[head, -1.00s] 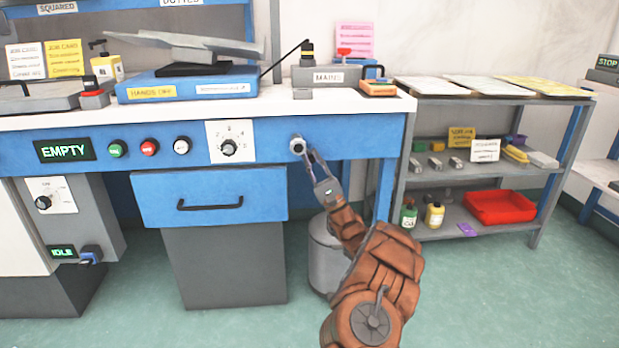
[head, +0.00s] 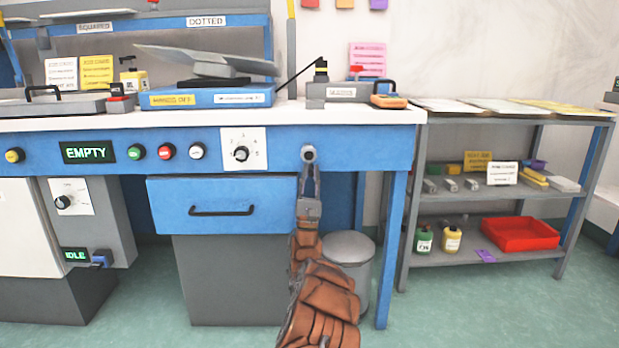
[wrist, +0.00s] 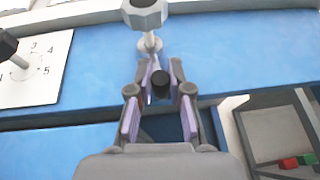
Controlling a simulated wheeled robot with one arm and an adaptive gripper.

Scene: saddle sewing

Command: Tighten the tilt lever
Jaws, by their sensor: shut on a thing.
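The tilt lever's round grey hub (head: 309,153) sticks out of the blue front panel of the bench, right of the numbered dial. In the wrist view the hub (wrist: 145,12) is a faceted grey knob on a short pale shaft. My gripper (head: 309,175) is directly below the hub in the head view. In the wrist view my gripper (wrist: 160,75) has its fingers closed around the lever's dark-tipped handle (wrist: 160,84), which hangs below the hub. The fingers hide part of the handle.
A numbered dial (head: 241,153) and several coloured buttons line the panel to the left. A blue drawer (head: 222,204) is below left. A grey bin (head: 349,255) stands behind my arm. A shelf rack (head: 500,196) is at the right, with open floor before it.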

